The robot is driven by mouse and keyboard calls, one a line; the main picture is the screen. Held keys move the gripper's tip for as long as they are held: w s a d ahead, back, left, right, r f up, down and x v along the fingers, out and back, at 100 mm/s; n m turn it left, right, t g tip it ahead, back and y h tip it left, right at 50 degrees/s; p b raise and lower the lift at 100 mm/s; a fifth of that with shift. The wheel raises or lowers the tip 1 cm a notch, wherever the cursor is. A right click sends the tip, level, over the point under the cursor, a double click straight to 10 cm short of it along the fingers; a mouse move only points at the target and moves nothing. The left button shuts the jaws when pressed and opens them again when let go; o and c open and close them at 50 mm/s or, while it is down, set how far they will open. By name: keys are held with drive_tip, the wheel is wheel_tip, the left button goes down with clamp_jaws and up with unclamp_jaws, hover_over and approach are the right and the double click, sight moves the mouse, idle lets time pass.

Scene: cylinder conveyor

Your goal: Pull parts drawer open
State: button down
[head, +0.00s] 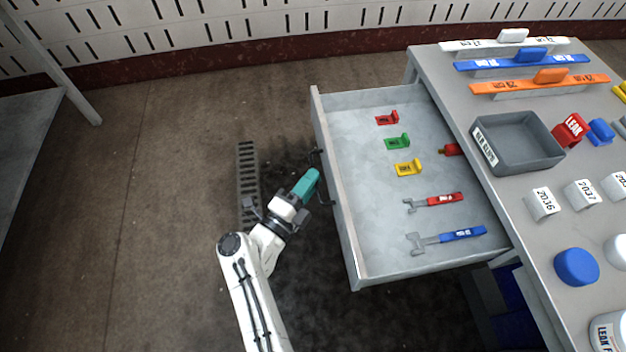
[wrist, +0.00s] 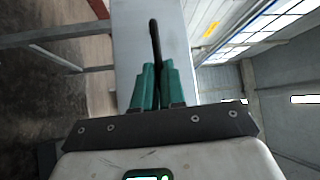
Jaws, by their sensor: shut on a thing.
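The grey parts drawer (head: 343,215) stands pulled out from the workbench, with its inside in view. A dark bar handle (head: 319,158) is on its front face. My gripper (head: 314,176) is at the drawer front, its teal fingers shut on the handle. In the wrist view my gripper (wrist: 154,78) has its fingers closed around the dark handle (wrist: 154,40) in front of the pale drawer face (wrist: 180,15). Part of the handle is hidden by the fingers.
In the drawer lie red (head: 388,118), green (head: 398,141) and yellow (head: 408,168) brackets, a red wrench (head: 435,201) and a blue wrench (head: 447,239). The workbench top (head: 445,75) holds a grey tray (head: 519,163) and several parts. Open floor lies left, with a floor grate (head: 248,170).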

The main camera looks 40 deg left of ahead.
drive_tip(key=c, duration=1.2)
unclamp_jaws()
drive_tip(key=s+d+f, duration=0.1)
drive_tip(key=s, duration=0.9)
drive_tip(key=shift+s+d+f+p, duration=0.2)
drive_tip(key=shift+s+f+p, duration=0.05)
drive_tip(key=shift+s+p, duration=0.05)
